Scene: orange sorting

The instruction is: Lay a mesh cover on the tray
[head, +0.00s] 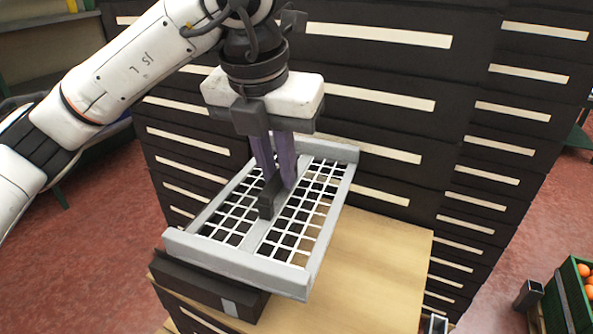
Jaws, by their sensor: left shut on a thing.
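The mesh cover (238,262) has a light grey frame, white mesh and a dark upright handle in its middle. My left gripper (275,185) points down from above and is shut on that handle. A dark tray (205,288) with a pale label shows under the cover's near left corner, on the wooden table top. The cover hides most of the tray, and its near right part reaches out over bare wood. I cannot tell whether the cover touches the tray. My right gripper is not in view.
Tall stacks of dark trays (400,150) with pale strips stand close behind the cover. The wooden table top (375,270) is clear to the right of the cover. A green crate (572,297) with oranges (584,270) stands at the lower right. The floor is red.

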